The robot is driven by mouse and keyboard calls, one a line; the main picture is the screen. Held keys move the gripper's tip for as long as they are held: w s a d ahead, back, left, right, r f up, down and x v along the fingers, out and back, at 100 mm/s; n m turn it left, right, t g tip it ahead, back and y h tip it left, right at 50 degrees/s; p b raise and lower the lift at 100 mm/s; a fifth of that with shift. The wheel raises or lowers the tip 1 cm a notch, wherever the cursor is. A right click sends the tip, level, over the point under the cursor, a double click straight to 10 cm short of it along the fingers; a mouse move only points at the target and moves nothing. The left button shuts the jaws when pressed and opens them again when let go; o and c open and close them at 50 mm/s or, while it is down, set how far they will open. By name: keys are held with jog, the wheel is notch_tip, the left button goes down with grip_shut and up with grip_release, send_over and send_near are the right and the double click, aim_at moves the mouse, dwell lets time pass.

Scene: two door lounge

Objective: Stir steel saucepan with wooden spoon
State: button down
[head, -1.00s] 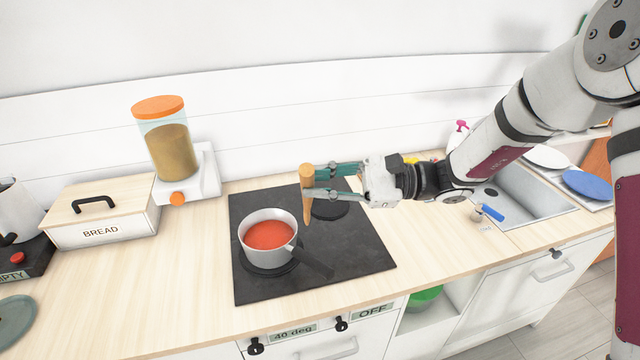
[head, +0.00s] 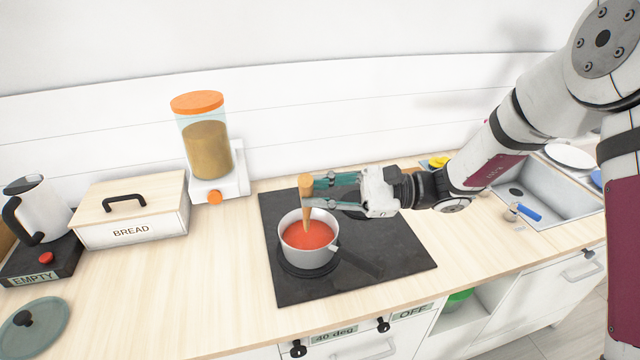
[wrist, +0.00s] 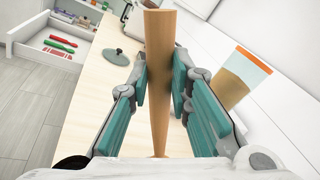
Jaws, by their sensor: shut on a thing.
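My gripper (head: 318,187) is shut on the wooden spoon (head: 306,191), near the spoon's upper end. The spoon points down, and its lower part reaches over the red contents (head: 307,234) of the steel saucepan (head: 310,262). I cannot tell surely whether its tip dips into the red contents. The saucepan stands on the black hob, its dark handle pointing to the lower right. In the wrist view the spoon (wrist: 159,80) runs between the two teal finger pads; its lower end and the saucepan are hidden there.
The black hob (head: 400,250) has free room right of the saucepan. A dispenser (head: 207,150) with an orange lid and a bread box (head: 130,215) stand to the left. A kettle (head: 38,210) and a lid (head: 40,320) are farther left. The sink (head: 540,185) is at right.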

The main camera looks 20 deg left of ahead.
jog(key=w+a+f+b, duration=0.1)
jog(key=w+f+b, duration=0.4)
jog(key=f, duration=0.6)
jog(key=shift+a+f, duration=0.2)
jog(key=shift+f, duration=0.05)
jog(key=shift+s, duration=0.1)
